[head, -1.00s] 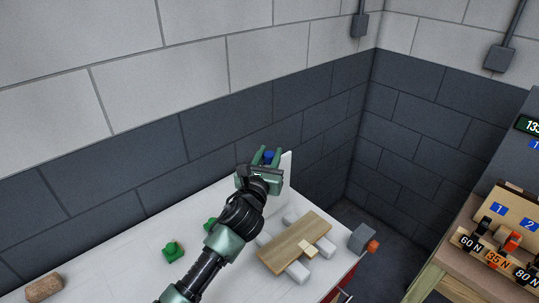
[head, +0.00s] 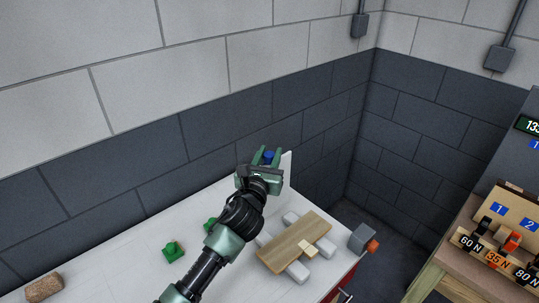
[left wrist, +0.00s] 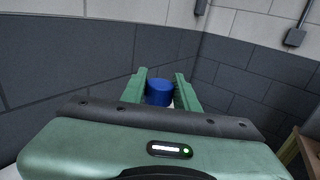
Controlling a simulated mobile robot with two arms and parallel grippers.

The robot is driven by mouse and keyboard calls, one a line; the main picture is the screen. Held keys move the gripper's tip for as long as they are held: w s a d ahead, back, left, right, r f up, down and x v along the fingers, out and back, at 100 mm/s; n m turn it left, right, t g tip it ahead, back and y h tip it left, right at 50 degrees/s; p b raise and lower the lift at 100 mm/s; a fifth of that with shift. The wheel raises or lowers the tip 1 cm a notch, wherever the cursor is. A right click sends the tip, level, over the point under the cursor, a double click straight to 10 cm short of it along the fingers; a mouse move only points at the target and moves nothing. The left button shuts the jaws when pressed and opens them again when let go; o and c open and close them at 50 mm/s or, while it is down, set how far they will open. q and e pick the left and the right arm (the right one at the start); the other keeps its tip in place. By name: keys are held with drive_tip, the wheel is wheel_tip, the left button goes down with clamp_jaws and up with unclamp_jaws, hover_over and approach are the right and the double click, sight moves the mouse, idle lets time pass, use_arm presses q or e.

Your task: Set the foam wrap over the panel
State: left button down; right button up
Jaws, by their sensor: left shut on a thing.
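The panel (head: 284,247) is a brown wooden board lying across white blocks near the right end of the white bench. A small pale block (head: 308,250) sits at its right edge. My left gripper (head: 265,160) is up beyond the panel, near the wall, and shut on a blue knob (left wrist: 159,92) that shows between its fingers in the left wrist view. A white upright sheet (head: 287,168) shows just right of the gripper; I cannot tell whether it is the foam wrap or joined to the knob. My right gripper is not in view.
Green pieces (head: 172,252) stand on the bench (head: 125,272) left of my arm. A cork block (head: 43,287) lies at the far left. A grey box with an orange end (head: 363,239) is right of the panel. A wooden stand with labelled tools (head: 500,240) is at the right.

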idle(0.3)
use_arm(q)
drive_tip(key=shift+s+d, duration=0.3)
drive_tip(key=shift+d, duration=0.05)
drive_tip(key=s+d+f+m+t+b, duration=0.1)
drive_tip(key=s+d+f+b, duration=0.3)
drive_tip(key=s+d, duration=0.5)
drive_tip(key=shift+s+f+m+t+h+b, duration=0.15)
drive_tip(key=shift+f+m+t+h+b, duration=0.25)
drive_tip(key=shift+m, duration=0.4)
drive_tip(key=c, duration=1.1)
unclamp_jaws()
drive_tip(key=shift+o, duration=0.2)
